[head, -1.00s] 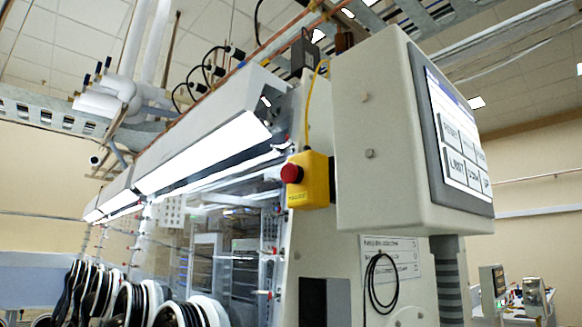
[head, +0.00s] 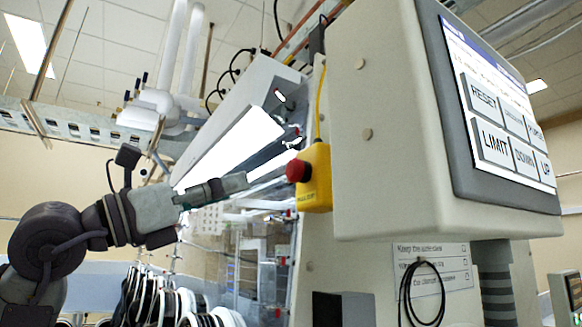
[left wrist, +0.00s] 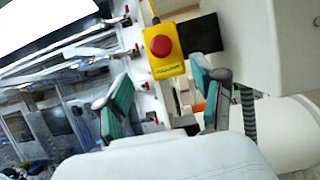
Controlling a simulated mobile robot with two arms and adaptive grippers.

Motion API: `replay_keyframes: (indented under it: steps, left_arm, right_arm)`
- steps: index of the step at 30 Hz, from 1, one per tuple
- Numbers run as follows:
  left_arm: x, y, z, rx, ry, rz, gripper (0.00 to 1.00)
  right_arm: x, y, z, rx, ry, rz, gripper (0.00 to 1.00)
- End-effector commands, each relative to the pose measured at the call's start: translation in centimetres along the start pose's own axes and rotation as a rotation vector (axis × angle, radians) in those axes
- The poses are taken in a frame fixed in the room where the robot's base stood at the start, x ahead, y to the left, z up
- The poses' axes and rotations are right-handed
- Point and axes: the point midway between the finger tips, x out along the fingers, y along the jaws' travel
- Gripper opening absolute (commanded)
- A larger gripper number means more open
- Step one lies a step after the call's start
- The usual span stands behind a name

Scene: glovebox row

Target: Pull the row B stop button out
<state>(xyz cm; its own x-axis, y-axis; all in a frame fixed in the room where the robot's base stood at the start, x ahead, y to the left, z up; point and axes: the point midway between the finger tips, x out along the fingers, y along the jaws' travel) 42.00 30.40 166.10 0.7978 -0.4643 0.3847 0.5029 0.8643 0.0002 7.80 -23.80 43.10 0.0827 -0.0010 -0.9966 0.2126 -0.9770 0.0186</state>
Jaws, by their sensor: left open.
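The stop button (head: 298,171) is a red mushroom head on a yellow box (head: 318,186) with a yellow cable, fixed at the near end of the glovebox row. My left gripper (head: 240,182) comes in from the left, with its fingertips to the left of the button and a gap between them. In the left wrist view, the red button (left wrist: 161,46) faces the camera, beyond and above the two green-padded fingers (left wrist: 160,88). These fingers are spread apart with nothing held between them. My right gripper is not in view.
A large cream control cabinet (head: 385,130) with a touch screen (head: 495,110) stands just right of the button. Glovebox gloves (head: 165,300) hang below my left arm. A black cable loop (head: 422,290) hangs below the cabinet.

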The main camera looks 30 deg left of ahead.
Motion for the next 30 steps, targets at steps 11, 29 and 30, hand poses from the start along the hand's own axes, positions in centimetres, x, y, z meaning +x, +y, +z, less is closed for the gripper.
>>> replay_keyframes:
  steps: [11, 29, 30]
  left_arm:
    - [8.3, -0.2, 0.4, -0.004, 0.002, -0.006, 0.68]
    - [11.4, -0.1, -0.1, -0.002, 0.001, -0.004, 0.68]
    - [11.4, -0.1, -0.1, -0.002, 0.001, -0.004, 0.63]
  right_arm:
    - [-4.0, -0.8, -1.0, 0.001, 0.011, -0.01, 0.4]
    - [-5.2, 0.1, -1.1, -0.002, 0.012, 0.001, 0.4]
    - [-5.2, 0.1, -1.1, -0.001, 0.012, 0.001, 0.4]
